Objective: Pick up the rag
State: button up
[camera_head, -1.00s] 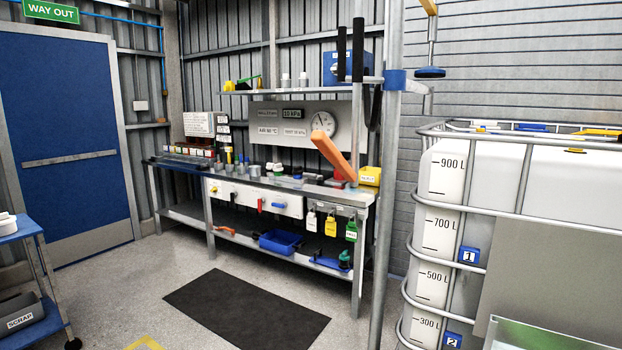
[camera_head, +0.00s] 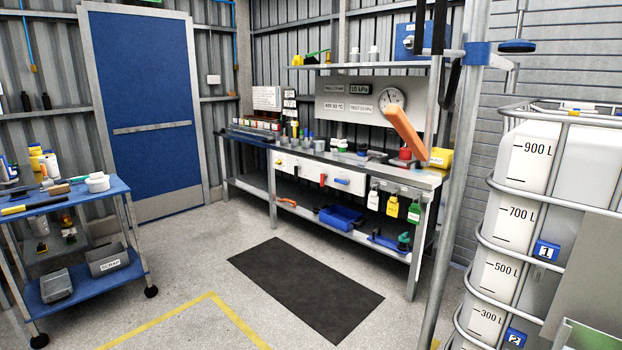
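I cannot make out a rag for certain in the head view. Small items crowd the workbench (camera_head: 424,180) and the blue-topped trolley (camera_head: 108,188), too small to tell apart well. On the trolley top are a white roll-like item (camera_head: 97,183), a brown block (camera_head: 58,189), a yellow-handled tool (camera_head: 27,207) and bottles. On the bench are several small containers and a red item (camera_head: 405,154). My gripper is not in view.
A dark mat (camera_head: 305,288) lies on open floor before the bench. Yellow floor lines (camera_head: 213,296) run between trolley and mat. A caged white tank (camera_head: 530,190) and a grey post (camera_head: 462,180) stand at right. A blue door (camera_head: 148,110) is behind.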

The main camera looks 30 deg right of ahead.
aim_at(374, 154)
jog(key=z, duration=0.25)
jog(key=i+u, duration=0.2)
jog(key=i, duration=0.65)
jog(key=i+l+u, duration=0.15)
jog(key=i, duration=0.65)
jog(key=i+l+u, duration=0.15)
jog(key=i, duration=1.75)
jog(key=i+z, duration=0.35)
jog(key=i, duration=0.25)
jog(key=i+j+z, duration=0.3)
jog(key=i, duration=0.25)
jog(key=i+l+z, duration=0.2)
jog(key=i+z, duration=0.15)
jog(key=z, duration=0.15)
jog(key=i+z, duration=0.7)
jog(key=z, duration=0.25)
